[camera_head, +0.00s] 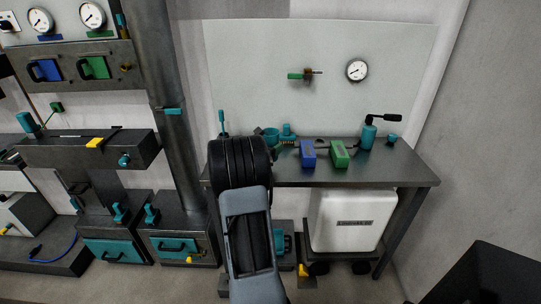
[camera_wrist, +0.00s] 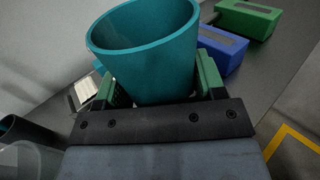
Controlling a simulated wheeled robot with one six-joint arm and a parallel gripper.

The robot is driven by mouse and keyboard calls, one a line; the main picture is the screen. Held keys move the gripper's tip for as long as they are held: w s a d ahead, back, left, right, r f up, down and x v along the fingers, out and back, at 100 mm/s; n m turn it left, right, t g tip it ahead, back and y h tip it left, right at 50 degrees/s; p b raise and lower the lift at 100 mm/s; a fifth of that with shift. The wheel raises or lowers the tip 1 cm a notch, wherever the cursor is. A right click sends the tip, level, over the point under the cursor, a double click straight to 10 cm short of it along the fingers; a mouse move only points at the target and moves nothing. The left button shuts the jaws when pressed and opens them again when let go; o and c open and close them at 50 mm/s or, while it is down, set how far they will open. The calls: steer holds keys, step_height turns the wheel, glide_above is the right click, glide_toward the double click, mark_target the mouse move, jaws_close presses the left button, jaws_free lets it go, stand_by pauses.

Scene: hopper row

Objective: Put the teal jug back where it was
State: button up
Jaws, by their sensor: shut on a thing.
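The teal jug (camera_wrist: 150,50) fills the upper middle of the wrist view, its wide open rim tilted toward the camera. My gripper (camera_wrist: 158,88) is shut on it, with green finger pads on both sides of its wall. Its inside looks empty as far as it shows. The jug's base is hidden, so I cannot tell whether it touches the bench. In the head view my dark arm covers the gripper; a teal round shape just beyond the arm may be the jug.
The grey bench (camera_head: 400,177) carries a blue box (camera_head: 308,154) and a green box (camera_head: 339,154) right of my arm. A teal bottle (camera_head: 368,134) stands farther right. The wrist view shows a dark cylinder (camera_wrist: 18,131) and a clear vessel (camera_wrist: 30,160) at lower left.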

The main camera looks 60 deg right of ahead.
steer(key=shift+w+d+f, duration=0.2)
steer(key=shift+d+f, duration=0.1)
steer(key=shift+f, duration=1.7)
steer(key=shift+b, duration=0.3)
steer(key=shift+f, duration=0.15)
steer(key=o, duration=1)
